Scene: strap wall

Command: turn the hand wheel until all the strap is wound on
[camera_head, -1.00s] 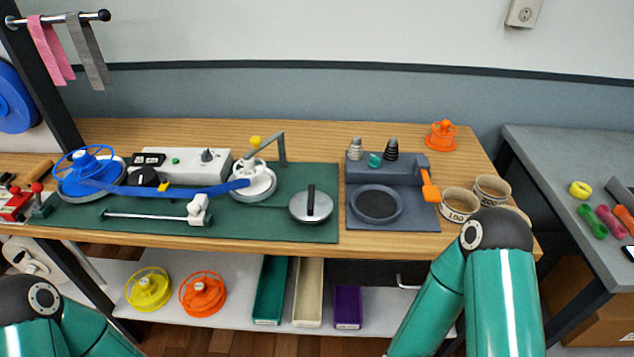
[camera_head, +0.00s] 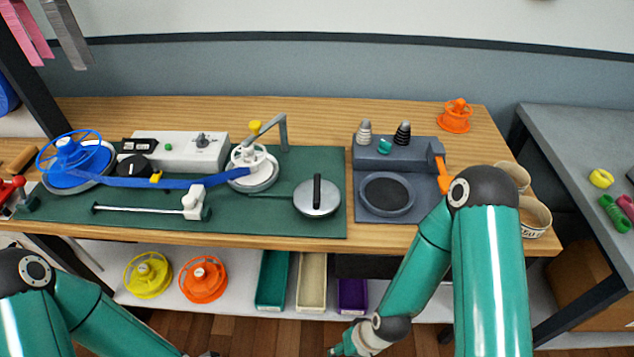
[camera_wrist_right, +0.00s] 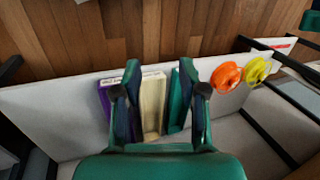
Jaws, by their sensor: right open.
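The blue strap (camera_head: 150,182) runs from the blue spool (camera_head: 80,160) at the left of the green mat to the white hub (camera_head: 250,167). The strap passes a yellow clip (camera_head: 156,177). A grey disc with a black bar handle (camera_head: 318,197) sits right of the hub; I cannot tell whether it is the hand wheel. My right gripper (camera_wrist_right: 160,95) is open and empty in the right wrist view, above the lower shelf. My right arm hangs in front of the bench.
The lower shelf (camera_head: 230,312) holds yellow (camera_head: 148,274) and orange (camera_head: 203,278) spools and several narrow bins. A grey station with a round recess (camera_head: 387,194) and paper-colored rolls (camera_head: 535,216) stand to the right. A metal rod (camera_head: 145,209) lies along the mat's front.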

